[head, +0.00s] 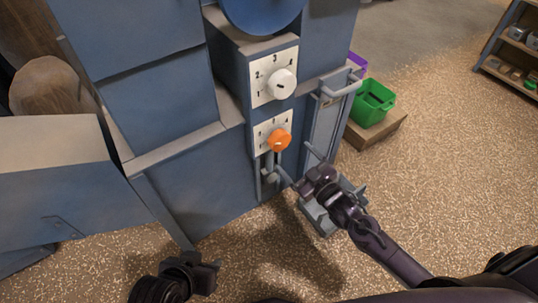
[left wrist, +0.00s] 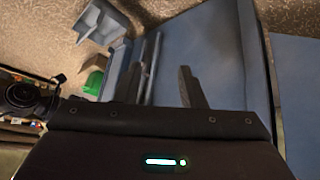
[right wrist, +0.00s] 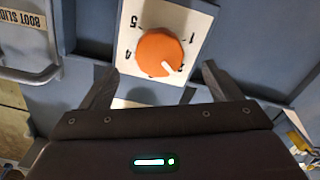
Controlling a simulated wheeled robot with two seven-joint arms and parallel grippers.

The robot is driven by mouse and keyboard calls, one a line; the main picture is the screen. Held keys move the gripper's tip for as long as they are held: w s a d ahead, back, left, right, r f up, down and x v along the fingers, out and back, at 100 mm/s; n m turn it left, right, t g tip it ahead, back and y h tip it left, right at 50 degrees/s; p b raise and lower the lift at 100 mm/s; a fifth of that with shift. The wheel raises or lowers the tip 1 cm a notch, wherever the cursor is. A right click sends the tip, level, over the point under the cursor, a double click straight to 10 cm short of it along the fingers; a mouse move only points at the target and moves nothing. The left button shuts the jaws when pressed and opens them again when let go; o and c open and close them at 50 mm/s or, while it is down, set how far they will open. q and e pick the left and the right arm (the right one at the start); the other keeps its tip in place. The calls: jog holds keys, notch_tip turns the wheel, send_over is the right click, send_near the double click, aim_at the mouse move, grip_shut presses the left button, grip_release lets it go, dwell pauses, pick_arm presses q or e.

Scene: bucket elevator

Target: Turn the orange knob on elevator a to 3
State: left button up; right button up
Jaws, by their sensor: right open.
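The orange knob (head: 278,139) sits on the lower white dial plate of the blue elevator. The plate (right wrist: 200,15) shows upside down in the right wrist view. There, the orange knob's (right wrist: 160,50) white pointer points to the lower right, roughly where 2 sits; that number is hard to read. I can read 1, 4 and 5. My right gripper (right wrist: 158,78) is open, its fingers apart to either side just below the knob in that view and not gripping it. My left gripper (head: 212,275) hangs low at the bottom of the head view, well away from the knob; its fingers look apart and empty.
A second dial with a white knob (head: 282,83) is just above. A grey handle (head: 342,84) and door stand to the right. A green bin (head: 371,103) sits on a wooden base farther right. A shelf (head: 512,45) is at the far right.

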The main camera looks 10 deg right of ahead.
aim_at(283, 144)
jog(key=x, duration=0.3)
jog(key=shift+w+b, duration=0.3)
jog(key=shift+b, duration=0.1)
jog(key=b+x, duration=0.1)
jog(key=x, duration=0.2)
jog(key=shift+w+a, duration=0.1)
jog(key=shift+w, duration=0.2)
pick_arm(q)
jog(key=w+d+r+t+h, duration=0.2)
jog(key=w+r+t, duration=0.5)
jog(key=r, duration=0.5)
jog(key=shift+w+d+r+t+h, duration=0.15)
jog(key=shift+w+r+t+h, duration=0.2)
jog(key=shift+w, duration=1.05)
pick_arm(e)
jog(key=shift+w+a, duration=0.15)
jog(key=shift+w, duration=0.1)
jog(key=shift+c, duration=0.4)
